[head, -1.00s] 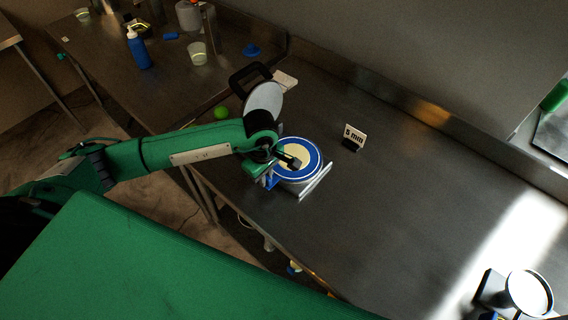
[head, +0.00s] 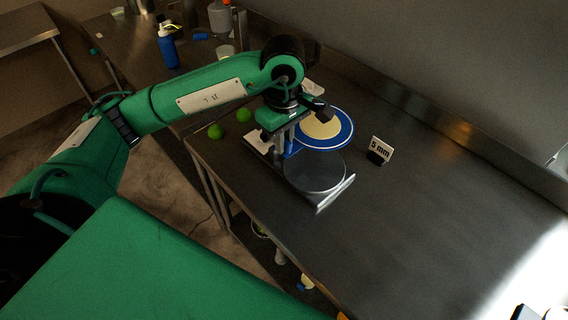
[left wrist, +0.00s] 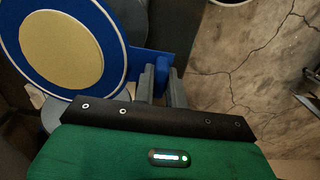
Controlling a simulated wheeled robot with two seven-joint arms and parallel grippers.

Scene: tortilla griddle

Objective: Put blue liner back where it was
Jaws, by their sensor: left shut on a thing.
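The blue liner (head: 345,139) is a round blue sheet with a tab, and a pale yellow dough disc (head: 320,126) lies on it. My left gripper (head: 288,142) is shut on the liner's tab, and the liner appears raised above and behind the press's bare metal lower plate (head: 315,174). In the left wrist view, the fingers (left wrist: 162,84) clasp the tab, with the liner (left wrist: 117,75) and dough (left wrist: 60,50) to the left. My forearm and gripper hide the press's upper plate and handle. My right gripper is not in view.
A "5 mm" sign (head: 381,151) stands right of the press. Green balls (head: 215,131) lie left of it near the table edge. A blue bottle (head: 167,47) and a clear cup (head: 225,52) stand on the farther table.

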